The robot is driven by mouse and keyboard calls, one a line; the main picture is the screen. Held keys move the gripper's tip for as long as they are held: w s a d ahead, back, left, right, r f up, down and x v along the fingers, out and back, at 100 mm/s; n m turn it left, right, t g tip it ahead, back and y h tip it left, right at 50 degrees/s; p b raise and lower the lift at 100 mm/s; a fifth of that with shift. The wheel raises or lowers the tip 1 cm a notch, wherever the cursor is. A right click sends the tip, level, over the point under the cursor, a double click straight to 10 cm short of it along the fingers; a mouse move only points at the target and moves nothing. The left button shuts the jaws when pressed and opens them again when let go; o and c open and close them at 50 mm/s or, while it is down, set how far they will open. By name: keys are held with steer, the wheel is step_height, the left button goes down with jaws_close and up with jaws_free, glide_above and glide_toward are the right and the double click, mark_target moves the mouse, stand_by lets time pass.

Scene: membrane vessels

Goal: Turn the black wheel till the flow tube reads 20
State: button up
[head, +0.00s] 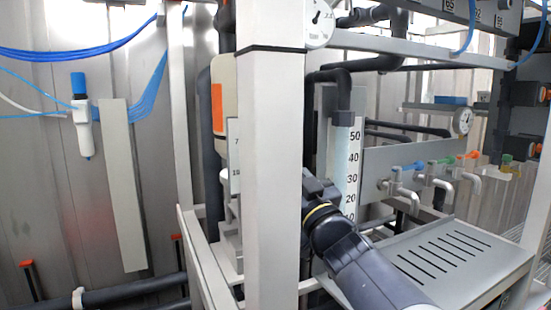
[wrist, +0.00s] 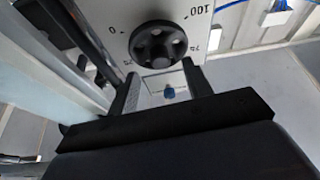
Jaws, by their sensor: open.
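The black wheel (wrist: 158,45) shows in the wrist view, a round lobed knob on a pale panel marked 0 at one side and 100 at the other. My gripper (wrist: 160,72) is open, its two fingers apart and the wheel just beyond their tips. I cannot tell whether either finger touches it. In the head view the flow tube (head: 351,165) stands upright behind the white post, with a scale from 50 at the top down past 20. Its lowest part is hidden by my arm, and no float or level can be made out. The wheel is not visible in the head view.
A thick white post (head: 273,180) stands left of my arm. A slotted grey shelf (head: 440,262) lies to the right, below several small taps with coloured handles (head: 413,166). A round gauge (head: 319,22) is above. A small blue part (wrist: 169,92) shows between my fingers.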

steer(key=shift+p+x, duration=0.45)
steer(key=shift+x, duration=1.6)
steer(key=shift+c, duration=0.2)
steer(key=c, duration=1)
steer(key=shift+o, duration=0.2)
steer(key=shift+d+n+g+y, duration=0.1)
steer(key=shift+n+g+y, duration=0.5)
steer(key=shift+n, duration=0.85)
steer(key=shift+n+g+y, duration=0.4)
steer(key=shift+n+y, duration=0.3)
steer(key=shift+n, duration=0.75)
steer(key=o, duration=1)
steer(key=b+v, duration=0.2)
steer(key=v, duration=0.8)
steer(key=shift+s+d+f+b, duration=0.15)
steer(key=shift+s+f+b, duration=0.05)
steer(key=shift+s+b, duration=0.15)
